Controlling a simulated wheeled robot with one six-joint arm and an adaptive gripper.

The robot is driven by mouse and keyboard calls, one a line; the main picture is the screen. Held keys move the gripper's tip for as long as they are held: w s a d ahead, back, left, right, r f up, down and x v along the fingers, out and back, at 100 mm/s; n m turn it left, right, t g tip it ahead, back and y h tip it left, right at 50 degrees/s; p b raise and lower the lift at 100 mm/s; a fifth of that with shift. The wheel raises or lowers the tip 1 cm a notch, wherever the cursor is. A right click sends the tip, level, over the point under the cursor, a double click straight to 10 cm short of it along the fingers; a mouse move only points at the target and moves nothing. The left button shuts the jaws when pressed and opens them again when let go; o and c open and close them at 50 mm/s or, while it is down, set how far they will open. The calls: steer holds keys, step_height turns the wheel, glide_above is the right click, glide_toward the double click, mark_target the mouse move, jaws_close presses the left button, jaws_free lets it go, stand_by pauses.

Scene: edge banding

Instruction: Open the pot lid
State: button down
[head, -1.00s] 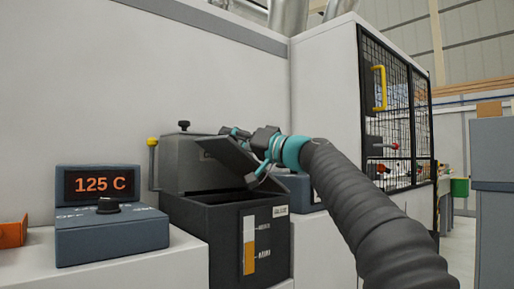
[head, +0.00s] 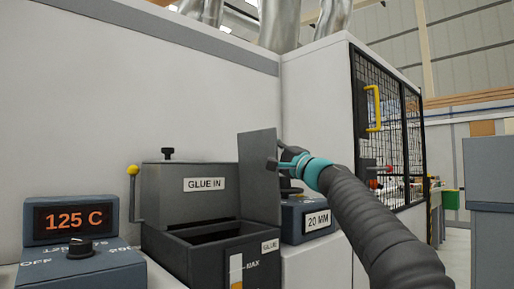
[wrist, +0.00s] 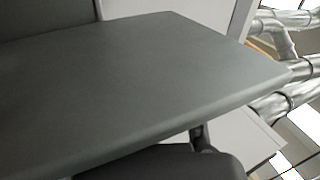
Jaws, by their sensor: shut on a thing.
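The pot is a dark grey box (head: 165,240) with a "GLUE IN" label on its back block and a level gauge on its front. Its lid (head: 258,180) is a dark flat plate standing about upright at the pot's right side. The pot's opening (head: 215,233) shows dark beside it. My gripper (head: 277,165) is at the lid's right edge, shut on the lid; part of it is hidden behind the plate. In the wrist view the lid (wrist: 150,75) fills most of the picture, close to the camera.
A control box with a "125 C" display (head: 78,217) and a knob stands left of the pot. A lever with a yellow ball (head: 133,171) is at the pot's left side. A "20 MM" box (head: 310,217) is close on the right. A mesh-doored cabinet (head: 385,130) stands behind my arm.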

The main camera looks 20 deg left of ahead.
steer(key=w+d, duration=0.1)
steer(key=w, duration=0.1)
steer(key=shift+w+d+f+m, duration=0.3)
steer(key=shift+w+d+f, duration=0.1)
steer(key=shift+f, duration=0.1)
steer(key=c, duration=0.8)
jaws_free()
steer(key=shift+w+d, duration=0.1)
steer(key=shift+o, duration=0.2)
steer(key=shift+s, duration=0.2)
steer(key=v, duration=1.1)
steer(key=shift+s+d, duration=0.2)
steer(key=shift+d, duration=0.05)
steer(key=shift+f, duration=0.15)
